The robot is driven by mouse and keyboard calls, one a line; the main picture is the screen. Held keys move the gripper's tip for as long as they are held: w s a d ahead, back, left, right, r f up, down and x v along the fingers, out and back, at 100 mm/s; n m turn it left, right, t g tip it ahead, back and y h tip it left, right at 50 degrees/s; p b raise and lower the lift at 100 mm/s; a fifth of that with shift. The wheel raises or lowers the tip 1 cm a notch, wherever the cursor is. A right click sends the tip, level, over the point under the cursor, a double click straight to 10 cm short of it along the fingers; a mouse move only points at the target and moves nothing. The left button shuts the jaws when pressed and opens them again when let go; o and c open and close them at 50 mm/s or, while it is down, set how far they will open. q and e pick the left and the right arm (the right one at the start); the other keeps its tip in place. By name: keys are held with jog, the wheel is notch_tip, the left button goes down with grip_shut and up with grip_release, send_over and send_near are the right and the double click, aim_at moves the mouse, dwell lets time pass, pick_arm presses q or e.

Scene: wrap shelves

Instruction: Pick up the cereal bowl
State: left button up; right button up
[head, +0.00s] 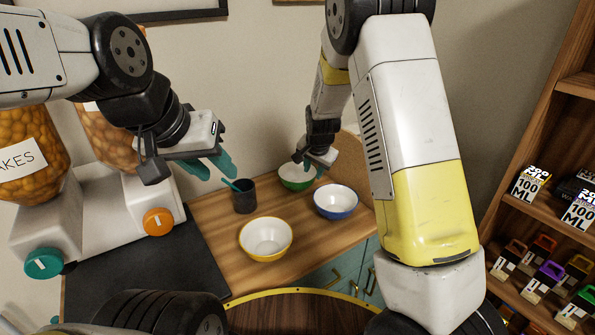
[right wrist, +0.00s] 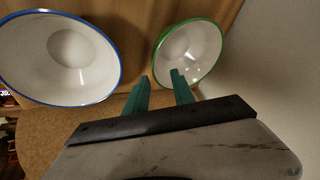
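Three white-lined bowls stand on the wooden counter: a green-rimmed bowl (head: 296,178) at the back, a blue-rimmed bowl (head: 335,202) to its right, and a yellow-rimmed bowl (head: 266,240) in front. None is marked as the cereal bowl. My right gripper (head: 308,172) is open at the green bowl. In the right wrist view its teal fingers (right wrist: 159,84) appear on either side of the near rim of the green bowl (right wrist: 190,55); contact cannot be told. The blue bowl (right wrist: 62,55) is to the left there. My left gripper (head: 211,167) is open and empty above the dark cup.
A dark cup (head: 244,197) with a teal stick stands left of the green bowl. Cereal dispensers (head: 75,215) with orange and teal knobs stand left, beside a dark mat (head: 150,270). A wooden shelf (head: 540,235) with boxes and small packs is right.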

jog(key=x, duration=0.4)
jog(key=shift+w+d+f, duration=0.15)
jog(key=shift+f, duration=0.15)
grip_shut()
dwell(1.1)
